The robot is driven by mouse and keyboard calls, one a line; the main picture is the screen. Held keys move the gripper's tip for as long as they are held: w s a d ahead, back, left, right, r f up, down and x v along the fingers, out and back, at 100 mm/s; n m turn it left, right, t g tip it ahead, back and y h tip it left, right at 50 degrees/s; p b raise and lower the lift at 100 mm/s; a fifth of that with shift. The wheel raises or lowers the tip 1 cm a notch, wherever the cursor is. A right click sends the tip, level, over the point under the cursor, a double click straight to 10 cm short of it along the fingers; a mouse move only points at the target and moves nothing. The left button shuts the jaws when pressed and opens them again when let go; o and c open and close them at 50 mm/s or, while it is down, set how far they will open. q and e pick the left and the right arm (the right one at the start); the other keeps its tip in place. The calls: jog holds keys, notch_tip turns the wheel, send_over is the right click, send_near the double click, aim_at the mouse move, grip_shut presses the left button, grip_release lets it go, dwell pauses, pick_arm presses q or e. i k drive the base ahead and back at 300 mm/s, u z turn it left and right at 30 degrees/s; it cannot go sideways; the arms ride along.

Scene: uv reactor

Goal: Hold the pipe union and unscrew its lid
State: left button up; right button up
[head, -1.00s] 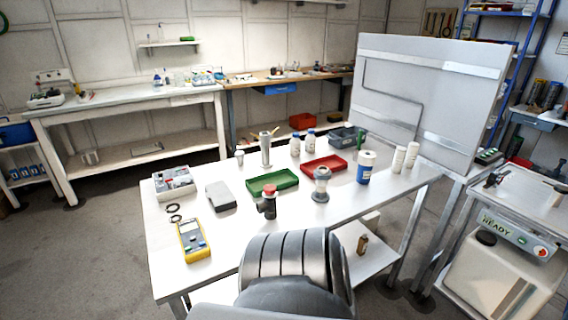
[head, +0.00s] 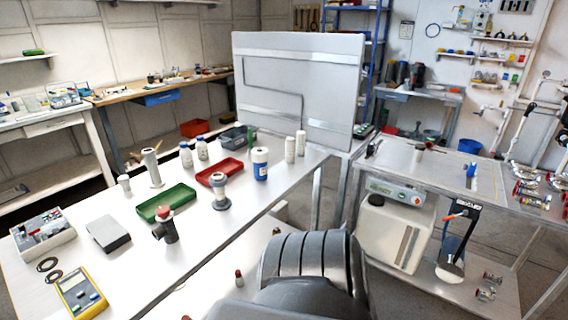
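A grey upright fitting with a wide collar (head: 220,192) stands on the white table. A dark grey pipe fitting with a red top (head: 165,228) stands to its left, nearer the front. I cannot tell for sure which of these is the pipe union. Both stand free with nothing holding them. Neither of my grippers is in view. A ribbed dark grey part of my own body fills the lower middle of the view.
A green tray (head: 167,203), a red tray (head: 219,172), a blue-labelled bottle (head: 260,164) and a yellow multimeter (head: 80,292) share the table. A large grey panel (head: 300,85) stands behind it. A metal bench (head: 455,168) with equipment stands at the right.

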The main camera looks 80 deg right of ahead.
aim_at(222, 202)
jog(key=z, duration=1.95)
